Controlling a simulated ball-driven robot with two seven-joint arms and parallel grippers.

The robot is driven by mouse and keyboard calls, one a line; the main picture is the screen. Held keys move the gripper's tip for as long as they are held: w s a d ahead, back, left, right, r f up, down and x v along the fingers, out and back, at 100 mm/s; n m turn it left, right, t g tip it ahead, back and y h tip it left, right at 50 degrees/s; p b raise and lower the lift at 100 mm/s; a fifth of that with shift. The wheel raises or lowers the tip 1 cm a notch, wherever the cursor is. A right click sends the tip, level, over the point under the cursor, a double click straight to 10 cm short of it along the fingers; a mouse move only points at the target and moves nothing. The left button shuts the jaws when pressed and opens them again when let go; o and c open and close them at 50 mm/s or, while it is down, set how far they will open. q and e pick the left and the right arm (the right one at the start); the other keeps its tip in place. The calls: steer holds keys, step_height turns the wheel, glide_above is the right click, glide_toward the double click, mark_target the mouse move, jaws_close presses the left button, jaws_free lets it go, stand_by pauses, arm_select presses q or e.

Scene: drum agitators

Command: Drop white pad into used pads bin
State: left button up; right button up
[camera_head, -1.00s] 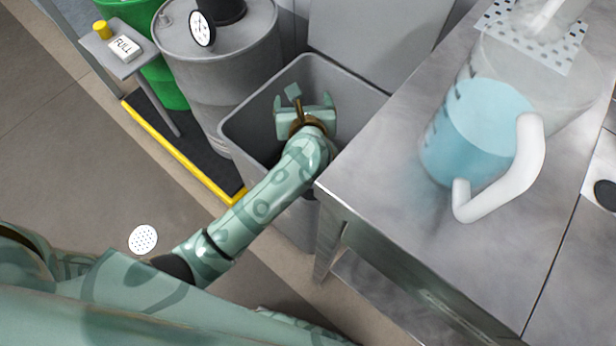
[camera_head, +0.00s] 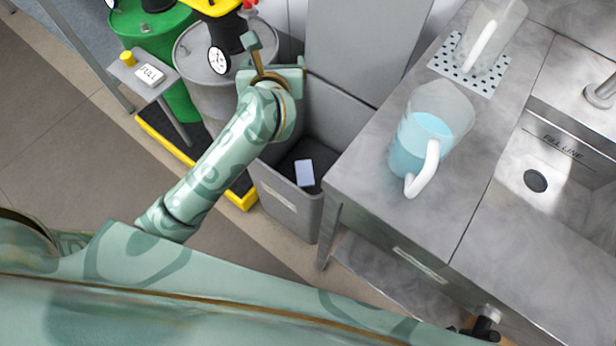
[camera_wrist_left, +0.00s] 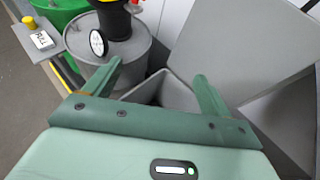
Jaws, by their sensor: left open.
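The white pad (camera_head: 305,173) lies inside the grey open bin (camera_head: 288,207), low down against the dark interior, near the front wall. The bin stands on the floor beside the steel bench, and part of it also shows in the left wrist view (camera_wrist_left: 178,94). My left gripper (camera_head: 275,62) is open and empty, above the bin's back left rim and in front of the grey drum. In the left wrist view its two fingers (camera_wrist_left: 157,82) stand wide apart with nothing between them. The pad cannot be made out there. My right gripper is not in view.
A steel bench (camera_head: 375,160) borders the bin on the right, with a jug of blue liquid (camera_head: 420,140) near its edge. A grey drum (camera_head: 195,62) with a gauge, a green drum (camera_head: 150,30) and a small stand (camera_head: 143,80) are left of the bin.

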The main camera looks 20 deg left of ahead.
arm_select(q)
steer(key=shift+s+a+r+p, duration=0.1)
steer(key=shift+s+r+p, duration=0.2)
steer(key=shift+r, duration=0.4)
steer(key=shift+s+r+p, duration=0.2)
steer(key=shift+r+p, duration=0.15)
steer(key=shift+r, duration=0.3)
steer(key=shift+s+a+r+p, duration=0.1)
steer(key=shift+s+r+p, duration=0.2)
steer(key=shift+r, duration=0.4)
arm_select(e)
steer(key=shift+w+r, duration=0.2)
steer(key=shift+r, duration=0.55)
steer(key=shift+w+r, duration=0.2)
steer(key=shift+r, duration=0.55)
arm_select(q)
steer(key=shift+w, duration=0.1)
